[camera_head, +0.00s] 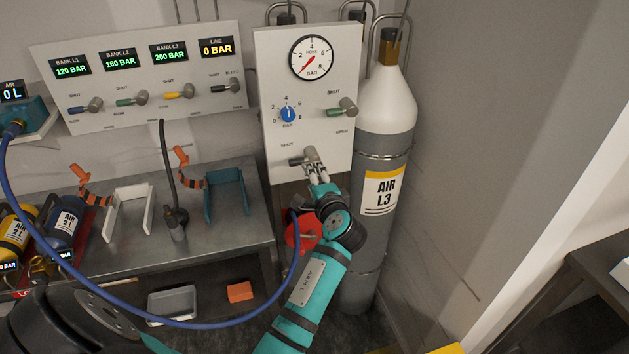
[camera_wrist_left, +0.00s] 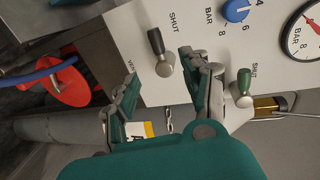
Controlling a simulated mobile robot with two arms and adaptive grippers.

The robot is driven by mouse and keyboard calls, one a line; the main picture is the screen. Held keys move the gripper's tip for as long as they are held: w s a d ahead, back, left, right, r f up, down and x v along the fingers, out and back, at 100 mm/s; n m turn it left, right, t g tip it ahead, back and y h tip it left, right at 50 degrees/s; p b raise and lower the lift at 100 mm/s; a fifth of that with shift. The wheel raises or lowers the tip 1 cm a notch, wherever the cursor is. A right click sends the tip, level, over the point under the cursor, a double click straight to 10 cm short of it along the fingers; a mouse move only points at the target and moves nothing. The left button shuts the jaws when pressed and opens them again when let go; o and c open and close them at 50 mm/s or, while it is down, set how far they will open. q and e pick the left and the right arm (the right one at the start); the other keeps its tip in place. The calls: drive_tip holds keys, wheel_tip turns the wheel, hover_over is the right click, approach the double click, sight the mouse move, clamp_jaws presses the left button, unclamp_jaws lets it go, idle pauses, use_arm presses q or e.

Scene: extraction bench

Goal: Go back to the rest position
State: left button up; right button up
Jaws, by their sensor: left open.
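My left gripper (camera_head: 310,158) is open at the lower part of the regulator panel (camera_head: 272,80). In the left wrist view its two fingers (camera_wrist_left: 160,70) stand apart, with a black-handled lever (camera_wrist_left: 156,42) just beyond and between the tips. I see nothing held; whether a finger touches the lever is unclear. In the head view this dark lever (camera_head: 295,162) points left, partly covered by the gripper. A green lever (camera_head: 347,107) sits higher on the same panel, and shows beside the right finger in the wrist view (camera_wrist_left: 241,88). My right gripper is not in view.
A grey AIR L3 cylinder (camera_head: 385,130) stands right of the panel. A blue hose (camera_head: 180,325) loops across the front to a red reel-like part (camera_head: 303,232) behind my forearm. The bench (camera_head: 130,235) on the left holds cradles and small cylinders. The bank panel (camera_head: 150,105) is above.

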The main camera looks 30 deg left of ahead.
use_arm(q)
drive_tip(key=shift+s+d, duration=0.25)
drive_tip(key=shift+d, duration=0.05)
idle(0.4)
drive_tip(key=s+d+f+m+h+b, duration=0.1)
drive_tip(key=d+f+h, duration=0.2)
drive_tip(key=f, duration=0.8)
drive_tip(key=s+d+f+m+h+b, duration=0.1)
drive_tip(key=d+f+h, duration=0.15)
drive_tip(key=f, duration=0.85)
drive_tip(key=s+d+f+n+g+h+b, duration=0.15)
drive_tip(key=s+f, duration=0.25)
drive_tip(key=f, duration=0.4)
drive_tip(key=s+d+f+m+g+h, duration=0.1)
drive_tip(key=s+d+f, duration=0.25)
drive_tip(key=f, duration=0.55)
drive_tip(key=s+f+n+g+h+b, duration=0.1)
drive_tip(key=s+f+n+g, duration=0.1)
drive_tip(key=s+f, duration=0.6)
drive_tip(key=s+d+f+n+g+h+b, duration=0.1)
drive_tip(key=s+f, duration=0.7)
drive_tip(key=s, duration=1.1)
drive_tip(key=s+d+f+n+g+h+b, duration=0.1)
drive_tip(key=s+f+n+g, duration=0.3)
drive_tip(key=s+f, duration=0.5)
drive_tip(key=s+h, duration=0.1)
drive_tip(key=s, duration=0.4)
drive_tip(key=shift+s, duration=0.35)
drive_tip(key=shift+n, duration=0.25)
